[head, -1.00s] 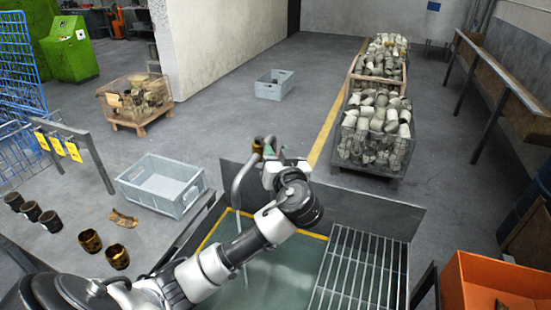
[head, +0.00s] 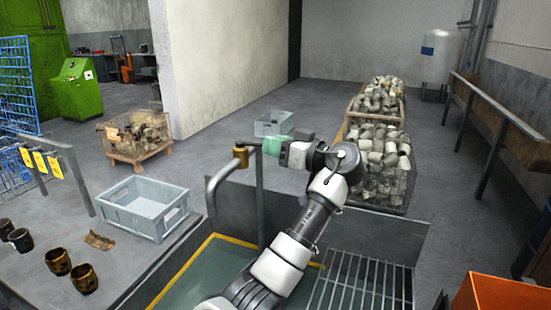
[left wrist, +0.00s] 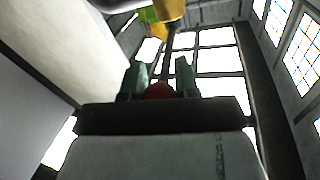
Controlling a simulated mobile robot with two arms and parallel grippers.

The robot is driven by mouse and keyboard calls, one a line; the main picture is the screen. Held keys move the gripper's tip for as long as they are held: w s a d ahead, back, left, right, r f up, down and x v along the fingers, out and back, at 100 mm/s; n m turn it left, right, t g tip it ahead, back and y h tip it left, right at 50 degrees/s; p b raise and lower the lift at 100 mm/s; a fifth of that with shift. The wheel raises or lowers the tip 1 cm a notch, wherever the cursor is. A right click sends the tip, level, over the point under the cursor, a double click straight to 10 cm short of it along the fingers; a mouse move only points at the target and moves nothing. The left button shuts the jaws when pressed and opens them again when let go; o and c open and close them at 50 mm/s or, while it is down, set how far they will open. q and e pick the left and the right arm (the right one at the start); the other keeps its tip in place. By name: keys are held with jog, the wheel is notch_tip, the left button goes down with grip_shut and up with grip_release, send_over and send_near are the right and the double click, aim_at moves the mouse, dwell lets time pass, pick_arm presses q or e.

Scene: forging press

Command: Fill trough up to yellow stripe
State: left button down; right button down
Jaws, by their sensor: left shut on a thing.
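The trough (head: 222,262) lies below me in the head view, with a yellow stripe (head: 190,262) along its inner edge and a dull green inside. I cannot tell the water level against the stripe. A grey pipe (head: 260,200) rises behind it, with a brass valve (head: 240,157) and a curved spout (head: 213,195) bending down toward the trough. I see no clear stream from the spout. My left gripper (head: 277,148) is beside the valve at its right. In the left wrist view its fingers (left wrist: 158,82) are shut on a red knob (left wrist: 159,91), with yellow-brass metal beyond.
A metal grate (head: 360,285) covers the trough's right part. A grey-blue crate (head: 150,232) and several dark cylinders (head: 58,262) stand at left. Wire bins of parts (head: 380,195) stand behind. An orange bin (head: 500,300) is at lower right.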

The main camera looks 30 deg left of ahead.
pick_arm(q)
jog(key=shift+w+r+n+g, duration=0.1)
jog(key=shift+w+n+g, duration=0.2)
jog(key=shift+g, duration=0.1)
pick_arm(e)
jog(key=shift+w+d+f, duration=0.3)
jog(key=shift+d+f, duration=0.15)
pick_arm(q)
jog(key=c, duration=1.1)
grip_release()
jog(key=shift+o, duration=1.4)
jog(key=shift+w, duration=0.1)
jog(key=shift+d+b, duration=0.1)
jog(key=shift+b, duration=0.25)
pick_arm(e)
jog(key=shift+f, duration=0.1)
pick_arm(q)
jog(key=d+b, duration=0.3)
jog(key=d, duration=0.7)
jog(key=shift+d, duration=0.3)
pick_arm(e)
notch_tip(320, 180, down, 3)
jog(key=shift+a, duration=0.15)
